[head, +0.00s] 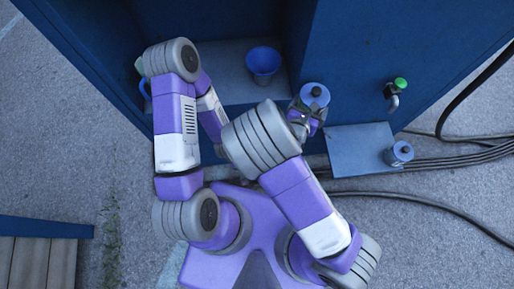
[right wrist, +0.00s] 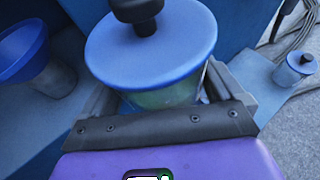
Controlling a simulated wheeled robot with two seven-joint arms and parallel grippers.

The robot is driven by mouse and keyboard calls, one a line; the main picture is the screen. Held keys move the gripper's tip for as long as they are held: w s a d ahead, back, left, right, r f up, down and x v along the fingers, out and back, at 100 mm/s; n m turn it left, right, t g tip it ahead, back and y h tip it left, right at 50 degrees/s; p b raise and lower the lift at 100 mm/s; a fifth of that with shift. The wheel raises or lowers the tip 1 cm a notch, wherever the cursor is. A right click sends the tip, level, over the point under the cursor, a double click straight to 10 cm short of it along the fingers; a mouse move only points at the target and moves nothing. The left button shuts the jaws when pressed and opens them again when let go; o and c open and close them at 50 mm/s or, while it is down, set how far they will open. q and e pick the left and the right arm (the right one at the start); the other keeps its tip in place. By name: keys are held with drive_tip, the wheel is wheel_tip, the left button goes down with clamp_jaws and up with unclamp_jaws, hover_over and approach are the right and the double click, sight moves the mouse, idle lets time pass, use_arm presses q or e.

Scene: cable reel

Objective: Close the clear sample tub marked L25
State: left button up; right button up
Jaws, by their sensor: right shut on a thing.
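A tub (right wrist: 165,97) with a see-through, greenish body shows below a round blue lid (right wrist: 150,48) with a black knob. In the head view the blue lid (head: 314,94) shows at the front of the blue cabinet. My right gripper (head: 304,118) is shut on the tub, its fingers on either side of the body below the lid in the right wrist view (right wrist: 170,100). The lid covers the tub's top; I cannot tell how firmly it sits. No L25 marking is readable.
A blue funnel-shaped cup (head: 263,63) stands inside the cabinet. A small blue side shelf (head: 350,150) holds a grey container (head: 399,154) with a blue lid and black knob. A green-topped tap (head: 398,87) juts from the cabinet wall. Black cables (head: 455,160) run at the right.

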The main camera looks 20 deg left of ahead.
drive_tip(key=s+d+f+m+g+h+b, duration=0.1)
drive_tip(key=d+f+m+g+h+b, duration=0.3)
drive_tip(key=d+f, duration=0.6)
drive_tip(key=s+d+f+m+g+h+b, duration=0.2)
drive_tip(key=d+f+m+g+h+b, duration=0.2)
drive_tip(key=d+f, duration=0.6)
drive_tip(key=d+m+h+b, duration=0.1)
drive_tip(key=m+h+b, duration=0.1)
drive_tip(key=m, duration=0.1)
drive_tip(key=shift+s+b, duration=0.3)
drive_tip(key=shift+d+f, duration=0.1)
wheel_tip(320, 180, down, 6)
drive_tip(key=shift+f+b, duration=0.15)
drive_tip(key=shift+b, duration=1.1)
